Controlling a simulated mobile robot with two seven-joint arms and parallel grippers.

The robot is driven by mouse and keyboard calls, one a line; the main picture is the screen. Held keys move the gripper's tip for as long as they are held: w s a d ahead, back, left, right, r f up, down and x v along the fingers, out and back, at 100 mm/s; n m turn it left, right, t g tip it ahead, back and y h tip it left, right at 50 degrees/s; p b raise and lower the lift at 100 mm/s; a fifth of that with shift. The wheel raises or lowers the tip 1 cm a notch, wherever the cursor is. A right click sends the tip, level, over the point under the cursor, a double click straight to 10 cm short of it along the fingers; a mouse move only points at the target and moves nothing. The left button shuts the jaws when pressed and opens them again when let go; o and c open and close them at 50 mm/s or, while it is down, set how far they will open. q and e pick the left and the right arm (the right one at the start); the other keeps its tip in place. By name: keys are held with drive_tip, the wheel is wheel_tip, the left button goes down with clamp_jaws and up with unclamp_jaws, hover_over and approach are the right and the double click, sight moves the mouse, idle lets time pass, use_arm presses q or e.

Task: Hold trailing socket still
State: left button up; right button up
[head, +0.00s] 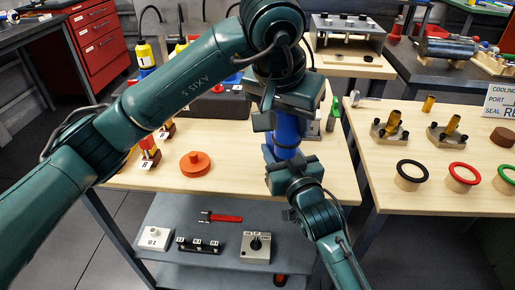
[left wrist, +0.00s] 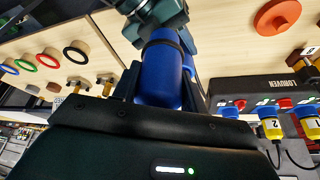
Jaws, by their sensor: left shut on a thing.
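A blue cylindrical part (head: 286,130), which looks like the trailing socket, is between my two grippers above the wooden bench. My left gripper (head: 285,110) is shut on it from above. In the left wrist view the blue part (left wrist: 162,82) sits between the dark fingers. My right gripper (head: 285,165) comes from below and meets the lower end of the blue part; its fingers are partly hidden, so its grip is unclear. A second blue piece shows just beside the first in the left wrist view.
An orange disc (head: 195,163) lies on the bench (head: 225,180). Yellow plugs (head: 145,54) hang behind. A shelf (head: 190,217) below holds small parts. The right bench (head: 440,203) carries black, red and green rings on stands and brass fittings.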

use_arm(q)
drive_tip(key=w+a+r+n+y, duration=0.1)
drive_tip(key=w+r+n+y, duration=0.2)
drive_tip(key=w+r+n, duration=0.3)
drive_tip(key=w+n, duration=0.3)
drive_tip(key=shift+a+r, duration=0.15)
drive_tip(key=shift+r, duration=0.15)
drive_tip(key=shift+s, duration=0.1)
drive_tip(key=shift+f, duration=0.1)
drive_tip(key=shift+f, duration=2.85)
drive_tip(key=shift+f, duration=2.05)
drive_tip(key=o, duration=1.1)
drive_tip(key=shift+o, duration=0.2)
